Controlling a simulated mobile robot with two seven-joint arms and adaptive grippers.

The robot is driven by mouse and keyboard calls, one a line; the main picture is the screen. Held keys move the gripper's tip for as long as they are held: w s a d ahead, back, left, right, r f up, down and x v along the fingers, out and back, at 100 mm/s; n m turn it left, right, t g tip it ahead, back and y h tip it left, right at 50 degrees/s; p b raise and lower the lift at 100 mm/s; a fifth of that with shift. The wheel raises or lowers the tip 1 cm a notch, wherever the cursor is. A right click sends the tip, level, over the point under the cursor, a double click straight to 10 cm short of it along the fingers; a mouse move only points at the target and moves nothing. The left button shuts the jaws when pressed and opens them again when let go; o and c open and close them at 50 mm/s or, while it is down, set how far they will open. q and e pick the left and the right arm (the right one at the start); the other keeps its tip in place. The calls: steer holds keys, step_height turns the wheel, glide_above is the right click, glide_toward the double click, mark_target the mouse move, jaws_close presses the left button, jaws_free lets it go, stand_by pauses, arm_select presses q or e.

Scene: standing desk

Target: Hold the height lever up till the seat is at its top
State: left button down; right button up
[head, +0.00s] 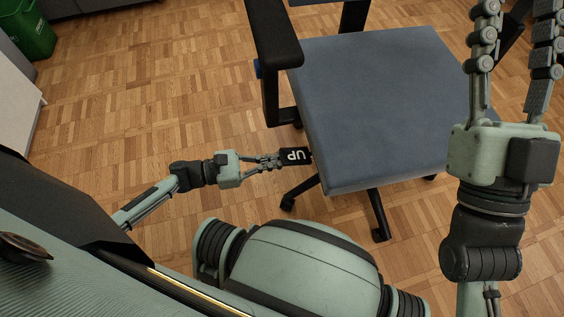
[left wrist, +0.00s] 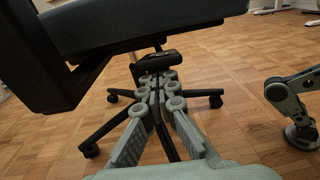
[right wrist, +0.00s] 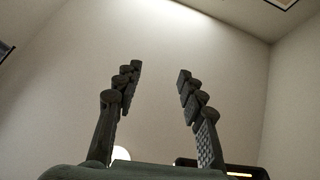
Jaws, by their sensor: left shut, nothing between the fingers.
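The office chair has a blue-grey seat (head: 380,105), which also shows from its underside edge in the left wrist view (left wrist: 150,25). The height lever (head: 296,156) is a black paddle marked "UP" that sticks out to the left under the seat's near-left corner. My left gripper (head: 279,160) is shut and empty, with its fingertips at the lever's outer end. In the left wrist view the dark lever (left wrist: 158,62) lies just beyond the fingertips (left wrist: 160,80); I cannot tell whether they touch. My right gripper (right wrist: 160,70) is open and empty, raised at the right of the seat.
The chair's black armrest (head: 272,32) stands above and beyond my left gripper. Chair legs with casters (head: 381,234) spread on the wooden floor below. A green bin (head: 30,32) stands far left. The floor left of the chair is clear.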

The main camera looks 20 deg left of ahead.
mark_target(280, 153)
arm_select(q)
step_height(280, 153, up, 4)
steer(key=shift+w+d+f+p, duration=0.1)
steer(key=shift+w+d+p, duration=0.05)
steer(key=shift+p, duration=1.05)
arm_select(e)
steer(key=w+f+g+h, duration=0.1)
steer(key=w+f+g, duration=0.2)
steer(key=f+g, duration=0.3)
step_height(280, 153, down, 2)
steer(key=shift+w+a+f+h, duration=0.2)
steer(key=shift+a+f+h, duration=0.05)
steer(key=shift+a+h, duration=0.1)
stand_by(1.1)
